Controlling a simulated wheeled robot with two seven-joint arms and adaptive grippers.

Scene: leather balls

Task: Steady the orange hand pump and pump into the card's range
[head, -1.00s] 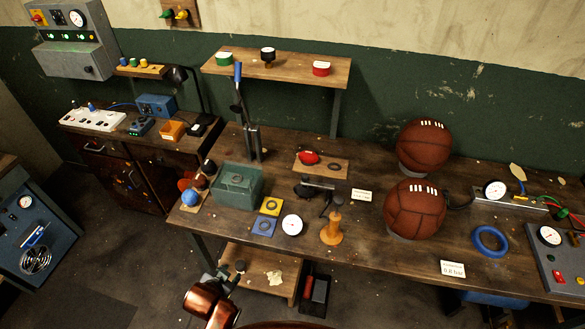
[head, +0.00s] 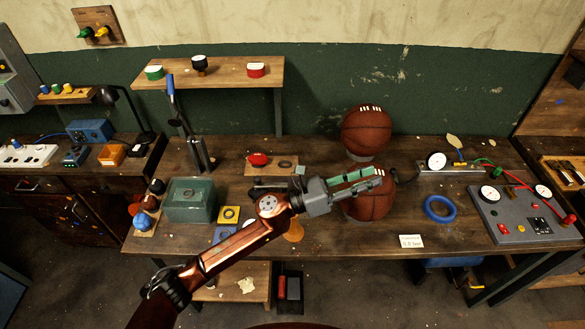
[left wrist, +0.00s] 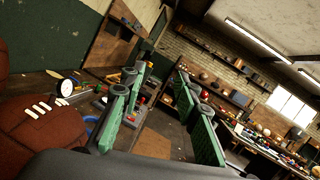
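The orange hand pump (head: 293,230) stands on the workbench, mostly hidden behind my left forearm; only part of its orange body shows. My left gripper (head: 380,177) is above the bench, to the right of the pump and in front of the nearer leather ball (head: 369,207). Its two green-padded fingers are apart, with nothing between them, also in the left wrist view (left wrist: 162,80). A white card (head: 411,241) reading about 0.8 bar lies at the bench's front edge. A round dial gauge (head: 437,160) stands at the right, its reading too small to tell. My right gripper is not in view.
A second leather ball (head: 366,131) sits behind. A blue ring (head: 440,208) and a grey gauge panel (head: 525,215) with red hoses lie right. A green box (head: 189,200) and a tall pump with a blue handle (head: 187,120) stand left. Bench around the card is clear.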

